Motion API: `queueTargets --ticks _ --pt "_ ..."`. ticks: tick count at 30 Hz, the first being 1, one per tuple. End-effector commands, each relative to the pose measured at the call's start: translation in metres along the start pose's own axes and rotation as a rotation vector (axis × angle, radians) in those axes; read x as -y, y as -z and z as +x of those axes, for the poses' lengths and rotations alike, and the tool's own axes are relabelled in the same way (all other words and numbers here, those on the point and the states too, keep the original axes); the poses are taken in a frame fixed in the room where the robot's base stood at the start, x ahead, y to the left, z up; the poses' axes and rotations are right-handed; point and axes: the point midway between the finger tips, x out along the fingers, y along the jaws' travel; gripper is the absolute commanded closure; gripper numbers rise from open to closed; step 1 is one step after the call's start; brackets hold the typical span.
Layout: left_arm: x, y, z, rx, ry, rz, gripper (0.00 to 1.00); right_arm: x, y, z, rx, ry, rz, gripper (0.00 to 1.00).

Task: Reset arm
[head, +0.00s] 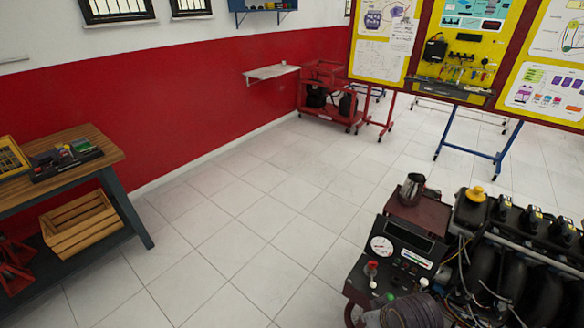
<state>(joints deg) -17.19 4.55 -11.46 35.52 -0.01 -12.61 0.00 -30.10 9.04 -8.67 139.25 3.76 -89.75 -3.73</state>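Neither of my arms nor my grippers show in the head view. An engine trainer (510,250) stands at the lower right, with a dark engine, a yellow cap (476,194) and wiring. Its control panel (403,247) carries a round white gauge. A metal jug (411,188) stands upright on top of the panel housing. The lower and right parts of the trainer are cut off by the picture edge.
A wooden-topped workbench (62,150) stands at the left, with a wooden crate (80,226) on its lower shelf. A red cart (328,98) is at the back. Display boards (460,55) stand at the back right. The tiled floor (240,220) between is clear.

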Motion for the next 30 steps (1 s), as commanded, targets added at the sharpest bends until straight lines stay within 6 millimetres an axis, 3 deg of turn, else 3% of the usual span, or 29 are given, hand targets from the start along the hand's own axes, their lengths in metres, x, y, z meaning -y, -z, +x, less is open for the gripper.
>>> queueTargets --ticks 10,23,30 --pt "0.000 0.000 0.000 0.000 0.000 0.000 0.60 -0.015 -0.017 -0.014 0.014 -0.056 0.119 1.00" --pt "0.000 0.000 0.000 0.000 0.000 0.000 0.60 -0.015 -0.019 0.027 0.026 -0.052 0.114 1.00" --pt "0.000 0.000 0.000 0.000 0.000 0.000 0.60 -0.015 -0.026 0.067 0.040 -0.049 0.113 1.00"
